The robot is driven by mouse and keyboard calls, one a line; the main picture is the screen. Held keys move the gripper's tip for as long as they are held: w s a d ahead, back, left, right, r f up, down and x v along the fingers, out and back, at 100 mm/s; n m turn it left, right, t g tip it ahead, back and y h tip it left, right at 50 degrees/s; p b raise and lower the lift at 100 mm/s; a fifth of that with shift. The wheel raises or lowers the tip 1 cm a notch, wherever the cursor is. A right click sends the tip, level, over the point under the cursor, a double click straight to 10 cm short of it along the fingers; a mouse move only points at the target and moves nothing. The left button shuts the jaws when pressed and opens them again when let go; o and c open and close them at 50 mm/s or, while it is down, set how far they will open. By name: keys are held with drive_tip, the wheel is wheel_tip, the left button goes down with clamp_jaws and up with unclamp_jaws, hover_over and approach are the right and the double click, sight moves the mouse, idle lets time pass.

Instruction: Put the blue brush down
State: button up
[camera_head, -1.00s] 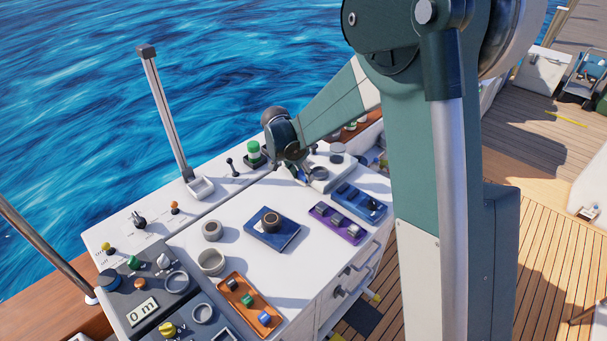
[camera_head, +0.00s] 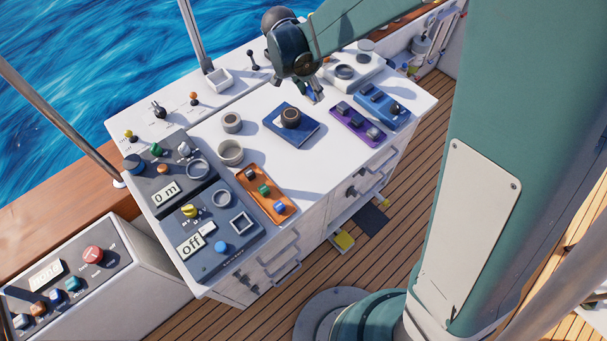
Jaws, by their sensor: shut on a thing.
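My gripper (camera_head: 312,92) is above the back of the white console top (camera_head: 330,165), behind and right of a dark blue book-like block. It is shut on the blue brush (camera_head: 302,88), of which only a small bluish part shows at the jaws. The rest of the brush is hidden or too small to make out. I cannot tell whether it touches the console top.
On the console are a dark blue block (camera_head: 304,134) with a dark ring on it, two grey cups (camera_head: 230,153), an orange tray (camera_head: 254,181), a purple tray (camera_head: 343,110) and a blue tray (camera_head: 370,93). The front middle is clear.

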drive_tip(key=s+a+b, duration=0.1)
drive_tip(key=s+b, duration=0.1)
drive_tip(key=s, duration=2)
drive_tip(key=shift+s+a+f, duration=0.2)
drive_tip(key=shift+s+f, duration=0.15)
drive_tip(key=shift+s, duration=0.05)
drive_tip(key=shift+f, duration=0.1)
drive_tip(key=shift+f+b, duration=0.35)
drive_tip(key=shift+f, duration=2.45)
drive_tip(key=shift+f+b, duration=0.3)
drive_tip(key=shift+f, duration=1.8)
drive_tip(key=shift+f, duration=0.2)
drive_tip(key=o, duration=0.9)
